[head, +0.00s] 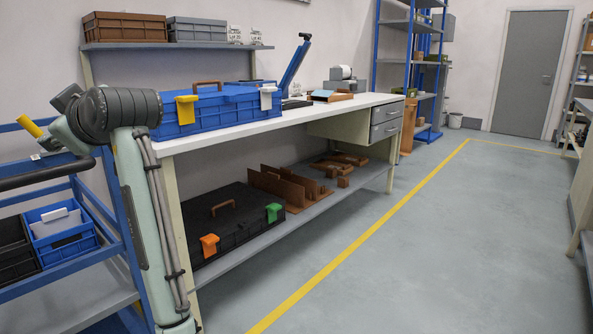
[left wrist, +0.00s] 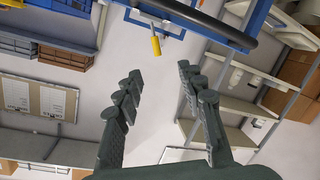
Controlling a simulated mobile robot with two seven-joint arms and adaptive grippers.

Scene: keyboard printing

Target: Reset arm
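My left gripper (left wrist: 160,75) shows in the left wrist view with its two dark fingers spread apart. Nothing is between them. Beyond the fingers, a yellow-handled object (left wrist: 156,45) shows near a blue frame. In the head view my left arm rises at the left, with its dark joint in front of the blue cart, and its gripper cannot be made out there. My right gripper is in neither view.
A workbench (head: 350,103) carries a blue case (head: 220,111). Its lower shelf holds a black case (head: 232,222) and brown parts. A blue cart (head: 60,285) with bins stands left, close to my arm. The floor (head: 430,240) at the right is clear.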

